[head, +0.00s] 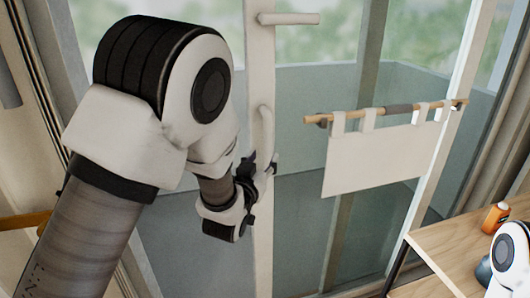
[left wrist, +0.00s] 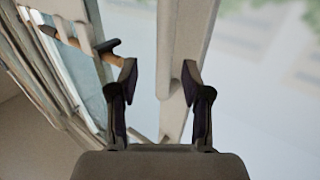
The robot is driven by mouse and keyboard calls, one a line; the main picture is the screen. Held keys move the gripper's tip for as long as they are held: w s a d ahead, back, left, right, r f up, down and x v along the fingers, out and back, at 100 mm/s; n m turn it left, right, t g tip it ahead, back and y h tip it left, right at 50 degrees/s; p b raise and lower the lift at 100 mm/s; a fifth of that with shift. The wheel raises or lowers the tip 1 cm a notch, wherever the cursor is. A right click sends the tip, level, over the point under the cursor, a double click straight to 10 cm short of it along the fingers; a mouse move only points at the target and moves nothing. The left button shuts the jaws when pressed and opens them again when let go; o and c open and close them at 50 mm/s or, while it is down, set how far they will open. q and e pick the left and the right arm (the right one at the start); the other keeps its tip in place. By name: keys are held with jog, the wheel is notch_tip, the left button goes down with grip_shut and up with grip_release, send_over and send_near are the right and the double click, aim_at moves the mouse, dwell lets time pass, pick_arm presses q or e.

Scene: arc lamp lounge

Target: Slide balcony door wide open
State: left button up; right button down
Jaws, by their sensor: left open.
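The balcony door has a pale vertical stile (head: 261,235) with glass on both sides, and a long upright handle (head: 265,128) stands out from it. My left gripper (head: 270,168) is at the lower part of this handle, partly hidden by its own wrist. In the left wrist view, its two dark fingers (left wrist: 160,82) are apart, with a pale bar (left wrist: 170,93) showing in the gap beyond them. I cannot tell whether the fingers touch it. Part of my right arm shows at the lower right; its gripper is out of the picture.
A wooden rod (head: 345,115) with a hanging white cloth (head: 372,160) crosses the glass right of the stile. A pale lever (head: 290,18) sticks out above the handle. A wooden shelf (head: 440,252) with an orange item (head: 495,217) stands at the lower right. Curtains edge the right side.

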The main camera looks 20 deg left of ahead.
aim_at(265, 149)
pick_arm(q)
jog(key=w, duration=0.2)
jog(key=w+p, duration=0.1)
jog(key=w, duration=0.1)
jog(key=w+a, duration=0.1)
jog(key=w, duration=0.1)
jog(key=shift+w+d, duration=0.2)
jog(key=shift+w, duration=0.25)
jog(key=shift+s+a, duration=0.1)
grip_shut()
